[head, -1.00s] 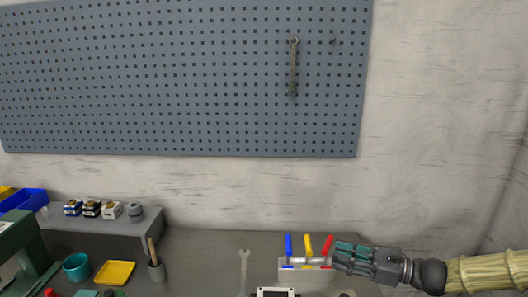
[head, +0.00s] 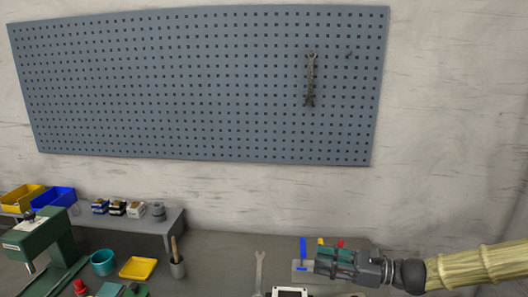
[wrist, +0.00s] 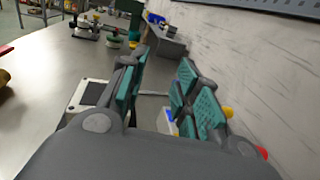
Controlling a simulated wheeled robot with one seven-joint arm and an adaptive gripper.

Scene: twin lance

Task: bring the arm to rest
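My gripper (head: 322,263) is at the end of my arm, which reaches in from the right in the head view. It is in front of a small rack (head: 301,277) with blue, yellow and red handles, hiding much of it. In the wrist view, the two teal-padded fingers of my gripper (wrist: 165,80) stand apart, with no object held between them. A yellow handle (wrist: 228,112) and a red handle (wrist: 262,152) show just right of the right finger.
A wrench (head: 259,270) lies on the grey bench (head: 215,245). A cup with a handled tool (head: 177,266), a yellow tray (head: 138,268), a teal cup (head: 103,262) and a green machine (head: 45,243) stand left. Another wrench (head: 310,78) hangs on the pegboard (head: 200,90).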

